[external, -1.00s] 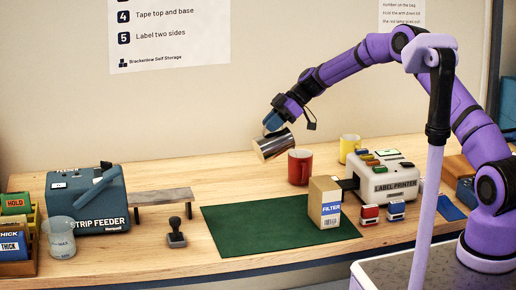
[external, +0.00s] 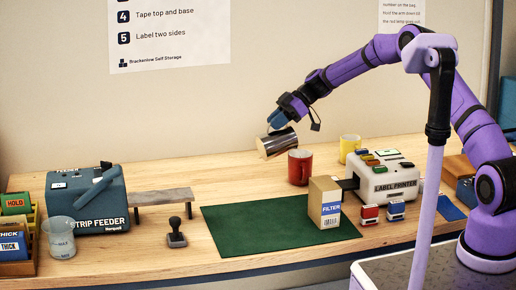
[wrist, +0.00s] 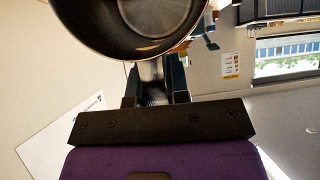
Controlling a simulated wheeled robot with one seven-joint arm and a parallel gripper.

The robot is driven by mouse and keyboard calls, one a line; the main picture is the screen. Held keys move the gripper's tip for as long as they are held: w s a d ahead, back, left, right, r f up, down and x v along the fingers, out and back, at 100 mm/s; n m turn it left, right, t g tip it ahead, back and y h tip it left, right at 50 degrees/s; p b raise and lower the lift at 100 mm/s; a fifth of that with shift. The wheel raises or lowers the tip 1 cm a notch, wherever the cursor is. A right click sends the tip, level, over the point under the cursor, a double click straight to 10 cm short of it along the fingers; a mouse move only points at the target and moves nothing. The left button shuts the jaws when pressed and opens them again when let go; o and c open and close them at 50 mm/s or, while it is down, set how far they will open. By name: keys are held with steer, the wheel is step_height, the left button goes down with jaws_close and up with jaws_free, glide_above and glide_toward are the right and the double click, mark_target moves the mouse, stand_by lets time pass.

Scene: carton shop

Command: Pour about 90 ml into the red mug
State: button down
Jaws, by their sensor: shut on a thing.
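The red mug (external: 300,168) stands upright on the wooden bench, behind the green mat. My gripper (external: 278,120) is shut on a shiny metal cup (external: 277,144) and holds it tilted in the air, above and to the left of the red mug. The cup's lower end is toward the left in the external view, away from the red mug. In the wrist view the metal cup (wrist: 150,22) is at the top, with its round inside showing. I see no stream of liquid. The inside of the red mug is hidden.
A yellow mug (external: 349,147) and a label printer (external: 388,182) stand to the right. A filter carton (external: 325,203) is on the green mat (external: 250,228). A clear beaker (external: 60,238), strip feeder (external: 90,205) and stamp (external: 176,234) stand at left.

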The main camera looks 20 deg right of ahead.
mark_target(262, 135)
steer(key=shift+d+r, duration=0.15)
steer(key=shift+d, duration=0.2)
steer(key=a+h, duration=0.1)
steer(key=a+f, duration=0.1)
steer(key=a+f+h, duration=0.1)
steer(key=a, duration=0.1)
steer(key=shift+s+h, duration=0.2)
steer(key=shift+h, duration=0.1)
steer(key=shift+a+h, duration=0.1)
steer(key=shift+h, duration=0.3)
steer(key=shift+a+t+h, duration=0.3)
steer(key=shift+h, duration=0.1)
steer(key=shift+a, duration=0.1)
steer(key=shift+f+h, duration=0.35)
steer(key=shift+h, duration=0.15)
steer(key=shift+a+f, duration=0.1)
stand_by(0.8)
